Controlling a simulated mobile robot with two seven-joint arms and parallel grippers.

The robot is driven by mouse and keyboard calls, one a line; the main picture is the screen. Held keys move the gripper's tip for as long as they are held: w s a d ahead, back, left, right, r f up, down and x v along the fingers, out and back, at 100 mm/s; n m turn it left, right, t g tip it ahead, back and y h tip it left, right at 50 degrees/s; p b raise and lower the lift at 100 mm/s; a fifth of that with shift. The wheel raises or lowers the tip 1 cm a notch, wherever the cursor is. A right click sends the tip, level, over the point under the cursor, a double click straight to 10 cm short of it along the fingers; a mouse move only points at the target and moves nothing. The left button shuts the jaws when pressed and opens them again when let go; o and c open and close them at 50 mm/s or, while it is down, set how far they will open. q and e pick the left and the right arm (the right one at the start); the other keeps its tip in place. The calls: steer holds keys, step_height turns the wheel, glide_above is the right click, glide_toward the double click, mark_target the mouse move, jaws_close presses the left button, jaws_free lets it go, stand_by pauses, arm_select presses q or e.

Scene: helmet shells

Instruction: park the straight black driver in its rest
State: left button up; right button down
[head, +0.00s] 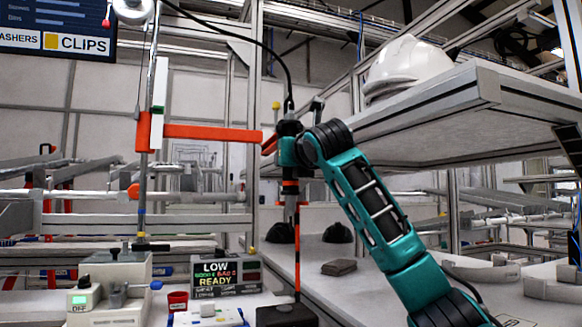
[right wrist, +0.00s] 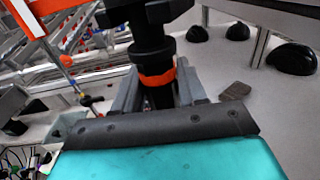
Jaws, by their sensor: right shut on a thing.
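The straight black driver (head: 290,187) hangs upright from a dark cable at its top and carries orange bands. My right gripper (head: 291,150) is shut around its upper body. In the right wrist view the driver (right wrist: 152,50) stands between the two grey fingers of my right gripper (right wrist: 158,92), with an orange band at finger height. A red-orange arm (head: 205,132) reaches from a post to just left of the driver; I cannot tell if they touch. Below the driver, an orange-and-black striped rod (head: 297,262) rises from a black block (head: 287,316). I cannot tell which part is the rest. My left gripper is out of view.
A white helmet shell (head: 408,66) sits on the raised shelf (head: 440,98) at right. Black domes (head: 338,233) and a brown block (head: 339,267) lie on the bench (head: 365,285).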

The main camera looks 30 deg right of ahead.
steer(key=shift+p, duration=0.5)
jaws_free()
steer(key=shift+f, duration=0.1)
stand_by(0.3)
steer(key=shift+s, duration=0.1)
steer(key=b+v, duration=0.1)
steer(key=v, duration=1)
steer(key=shift+b, duration=0.35)
stand_by(0.3)
